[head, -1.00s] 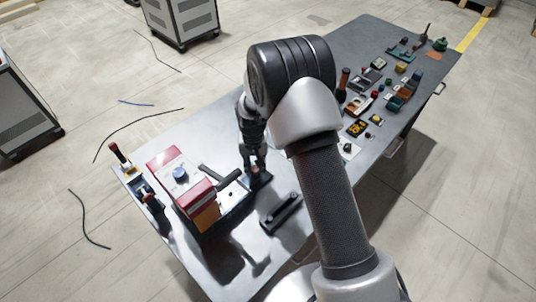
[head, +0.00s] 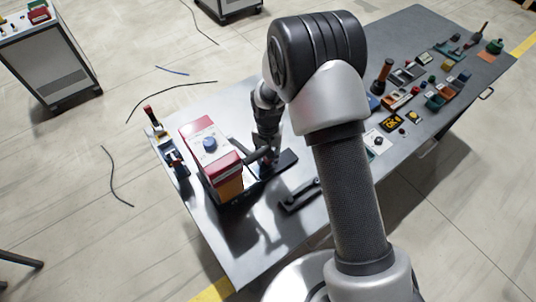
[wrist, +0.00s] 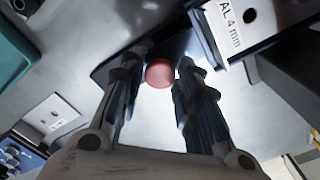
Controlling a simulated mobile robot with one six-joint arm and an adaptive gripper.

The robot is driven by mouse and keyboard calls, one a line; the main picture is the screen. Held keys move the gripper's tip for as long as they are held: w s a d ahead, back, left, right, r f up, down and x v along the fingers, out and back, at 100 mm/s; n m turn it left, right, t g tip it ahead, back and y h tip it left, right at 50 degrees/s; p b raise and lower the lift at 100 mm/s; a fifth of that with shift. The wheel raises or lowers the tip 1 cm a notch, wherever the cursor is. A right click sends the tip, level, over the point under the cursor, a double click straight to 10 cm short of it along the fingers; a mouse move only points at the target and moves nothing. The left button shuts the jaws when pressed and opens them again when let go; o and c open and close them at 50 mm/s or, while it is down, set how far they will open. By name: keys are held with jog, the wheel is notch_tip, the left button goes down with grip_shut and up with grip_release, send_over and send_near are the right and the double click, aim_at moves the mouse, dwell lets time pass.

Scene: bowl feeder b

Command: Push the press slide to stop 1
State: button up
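The press (head: 222,160) is a red and white box with a blue knob on top, an orange front part and a black arm, near the left end of the table. A round red knob (wrist: 159,73) sits on a dark strip beside it; I take it for the slide's handle, but the slide's stops cannot be made out. My gripper (wrist: 158,62) is low over the strip with its fingers apart, one on each side of the red knob. A thin gap shows on the left; contact on the right cannot be told. In the head view, my gripper (head: 266,160) partly hides this area.
A white plate labelled "AL 4 mm" (wrist: 240,22) lies close to the right finger. A black bar (head: 299,196) lies in front. A lever fixture (head: 166,144) stands left of the press. Many small items crowd the table's right half.

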jog(key=o, duration=0.3)
jog(key=w+d, duration=1)
jog(key=d, duration=0.4)
notch_tip(320, 180, up, 18)
jog(key=p, duration=0.2)
jog(key=shift+n+t, duration=0.3)
jog(key=shift+t, duration=0.4)
jog(key=shift+s+a+r+b, duration=0.15)
jog(key=shift+s+r+b, duration=0.15)
jog(key=shift+s+r, duration=1.25)
jog(key=shift+s+a+r+b, duration=0.25)
jog(key=shift+s+r, duration=0.75)
jog(key=shift+r, duration=1.1)
jog(key=shift+s+a+r+b, duration=0.1)
jog(key=shift+s+r+b, duration=0.2)
jog(key=shift+s+r, duration=1.25)
jog(key=shift+w+r, duration=0.15)
jog(key=shift+w, duration=0.1)
